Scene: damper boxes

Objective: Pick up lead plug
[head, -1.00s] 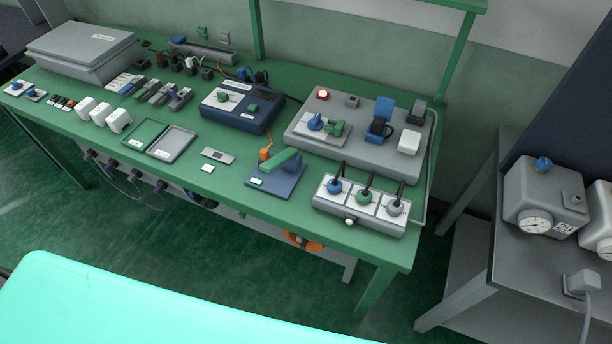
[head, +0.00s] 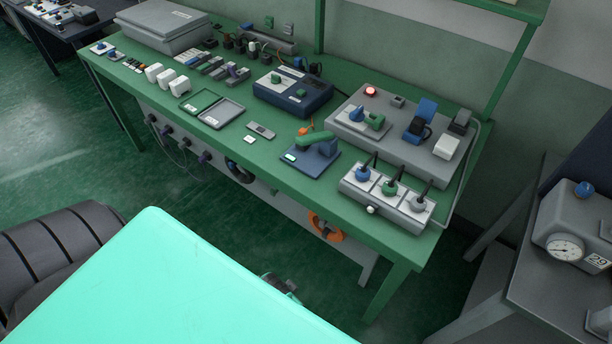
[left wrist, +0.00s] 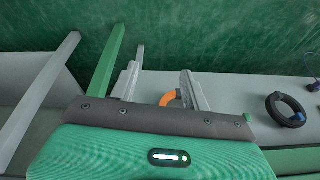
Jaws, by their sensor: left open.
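Three plugs with black leads sit in the white-topped socket strip (head: 350,187) at the bench's front right: a blue plug (head: 362,173), a green plug (head: 389,187) and a grey plug (head: 417,204). I cannot tell which plug is the lead plug. In the left wrist view my left gripper (left wrist: 162,64) is open, its two grey fingers apart with nothing between them that they touch. An orange ring (left wrist: 170,98) shows behind the fingers. The plugs are not seen in that view. My right gripper is not in view.
The green bench (head: 262,172) holds a blue box (head: 292,95), a grey box (head: 400,125) and trays. The orange coil (head: 325,228) and a black coil (head: 240,172) hang below its front edge. A side table with a gauge box (head: 565,225) stands right.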

